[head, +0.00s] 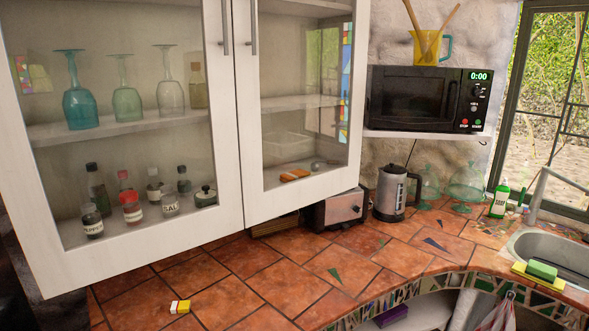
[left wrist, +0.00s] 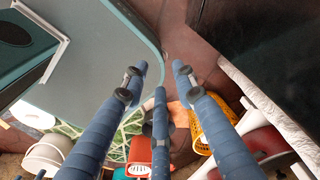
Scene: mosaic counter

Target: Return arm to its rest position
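My left gripper (left wrist: 160,77) shows in the left wrist view with its blue fingers pointing up the picture. The fingertips are apart and nothing is between them, so it is open and empty. Neither gripper shows in the head view. My right gripper is in no view.
A glass-door cabinet (head: 246,120) hangs over the tiled counter (head: 265,280). In the left wrist view, a rounded grey-green panel (left wrist: 100,60) and a yellow basket (left wrist: 210,122) lie near the fingers.

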